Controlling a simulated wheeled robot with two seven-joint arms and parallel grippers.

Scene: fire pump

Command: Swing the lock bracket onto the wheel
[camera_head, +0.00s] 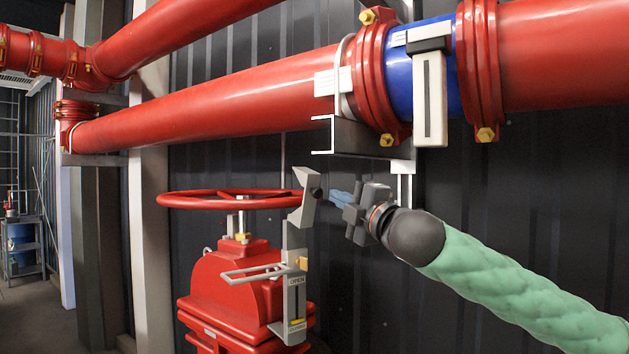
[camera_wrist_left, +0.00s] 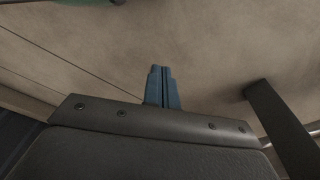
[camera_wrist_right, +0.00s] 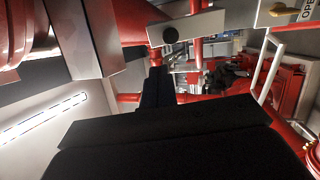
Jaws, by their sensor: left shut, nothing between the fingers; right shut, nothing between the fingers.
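The red handwheel (camera_head: 185,200) lies level on top of the red valve (camera_head: 235,275). The grey lock bracket (camera_head: 301,212) stands at the wheel's right edge, its upper plate overlapping the rim in the head view; I cannot tell whether it touches the rim. A dark knob (camera_head: 317,193) sticks out of the bracket. My right gripper (camera_head: 332,194) is shut and empty, its blue fingertips close to the right of the knob; contact is unclear. In the right wrist view the bracket (camera_wrist_right: 197,25) and knob (camera_wrist_right: 170,35) show just beyond the fingers (camera_wrist_right: 158,75). My left gripper (camera_wrist_left: 160,72) is shut and empty.
A red pipe with a blue section (camera_head: 436,70) and a hanging white plate (camera_head: 430,100) runs above my right arm. A pipe support bracket (camera_head: 360,137) juts out above the gripper. An open/closed indicator plate (camera_head: 296,305) and a wire loop (camera_head: 250,274) sit below the wheel.

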